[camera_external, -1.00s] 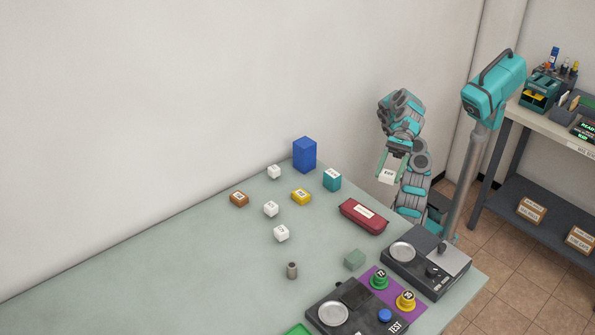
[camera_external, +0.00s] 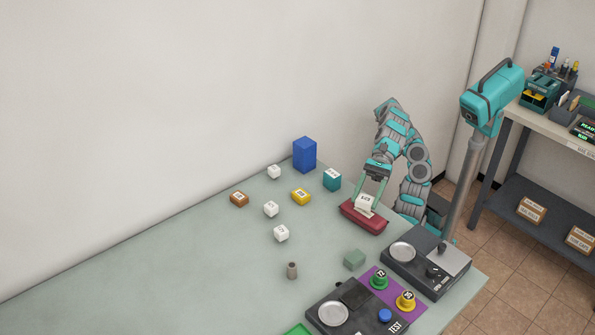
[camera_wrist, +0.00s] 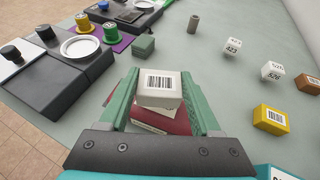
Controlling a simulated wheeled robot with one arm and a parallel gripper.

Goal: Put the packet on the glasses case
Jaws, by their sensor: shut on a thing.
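The packet is a small white block with a dark printed label (camera_external: 366,203). My gripper (camera_external: 370,197) is shut on it, with one green finger on each side. In the wrist view the packet (camera_wrist: 160,87) sits between the fingertips with its barcode facing the camera. The glasses case (camera_external: 372,225) is a dark red, rounded box lying on the table. The packet is directly over the case; whether they touch I cannot tell. In the wrist view the case (camera_wrist: 166,121) shows below the packet, partly hidden by it and the fingers.
A teal box (camera_external: 332,180), a blue box (camera_external: 304,155) and a yellow block (camera_external: 301,197) stand left of the case. A green block (camera_external: 354,259) and a dark scale (camera_external: 426,268) are in front. Several white cubes lie farther left, with open table around them.

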